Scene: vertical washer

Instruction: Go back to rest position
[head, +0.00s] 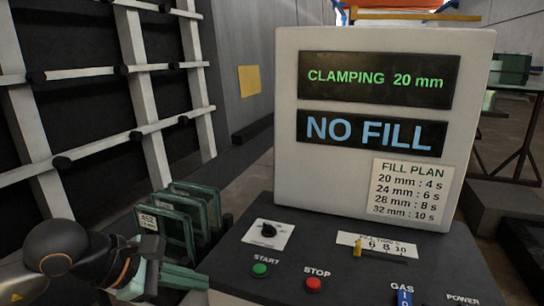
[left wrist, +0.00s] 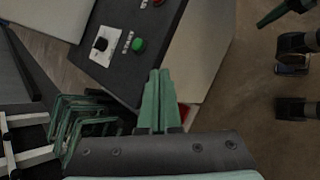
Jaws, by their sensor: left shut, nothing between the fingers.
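My left gripper (head: 178,278) is at the lower left of the head view, beside the left end of the dark control panel (head: 330,262). Its green fingers are together and hold nothing, as the left wrist view (left wrist: 157,98) also shows. The left wrist view has the panel's green START button beyond the fingertips. A green pointed part (left wrist: 276,12) at the top right of that view looks like a finger of my right gripper, cut off by the edge. My right gripper is not in the head view.
A white display box (head: 285,150) reads "CLAMPING 20 mm" and "NO FILL". The panel carries a green START button (head: 260,270), red STOP button (head: 313,284), and dial (head: 268,231). Green frames (head: 200,200) stand close behind my left gripper. A white lattice (head: 150,125) rises at left.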

